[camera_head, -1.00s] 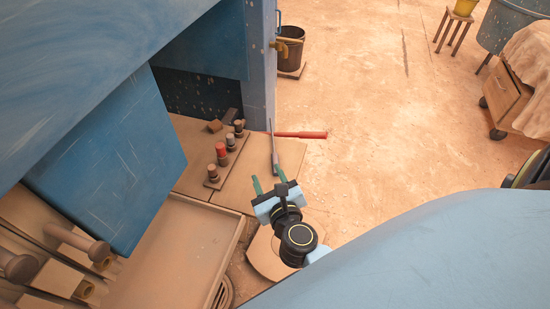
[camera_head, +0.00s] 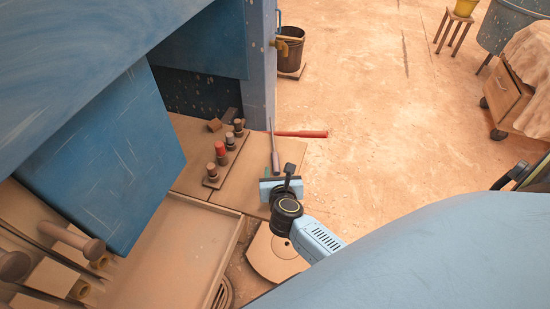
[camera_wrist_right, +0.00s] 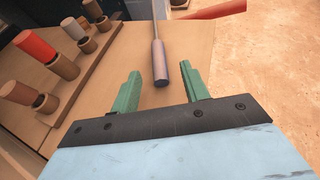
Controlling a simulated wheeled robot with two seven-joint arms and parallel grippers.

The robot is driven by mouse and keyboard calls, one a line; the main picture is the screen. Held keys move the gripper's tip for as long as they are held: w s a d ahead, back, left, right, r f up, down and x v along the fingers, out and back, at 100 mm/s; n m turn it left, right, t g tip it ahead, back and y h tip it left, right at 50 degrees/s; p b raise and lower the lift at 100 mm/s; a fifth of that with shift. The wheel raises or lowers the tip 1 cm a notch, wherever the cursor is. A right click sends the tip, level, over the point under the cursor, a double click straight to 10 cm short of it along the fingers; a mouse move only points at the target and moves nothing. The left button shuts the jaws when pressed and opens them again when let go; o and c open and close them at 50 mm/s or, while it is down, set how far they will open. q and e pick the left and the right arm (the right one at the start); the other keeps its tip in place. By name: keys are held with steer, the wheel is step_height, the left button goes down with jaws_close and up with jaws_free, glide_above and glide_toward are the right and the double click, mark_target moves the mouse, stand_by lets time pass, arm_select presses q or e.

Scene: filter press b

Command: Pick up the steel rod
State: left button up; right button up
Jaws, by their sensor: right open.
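The steel rod (camera_head: 273,146) lies on the brown board (camera_head: 290,155), its thin shaft pointing away and its thicker grey handle end toward me. In the right wrist view the rod's handle (camera_wrist_right: 160,65) sits between and just ahead of the two green fingers. My right gripper (camera_wrist_right: 162,88) is open and empty, with the rod's near end close to the gap between its fingertips. In the head view my right gripper (camera_head: 282,190) is over the near part of the board, its fingers mostly hidden by the wrist. My left gripper is not in view.
A rack (camera_head: 224,160) of upright pegs, one red, stands left of the rod. A red bar (camera_head: 302,134) lies beyond the rod, to the right. The blue machine wall (camera_head: 110,160) and post (camera_head: 260,70) border the left. A tray (camera_head: 228,250) lies nearer. Sandy floor is open at right.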

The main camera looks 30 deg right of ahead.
mark_target(276, 166)
steer(key=x, duration=0.4)
steer(key=shift+w+f+b, duration=0.1)
steer(key=shift+b, duration=0.3)
jaws_close()
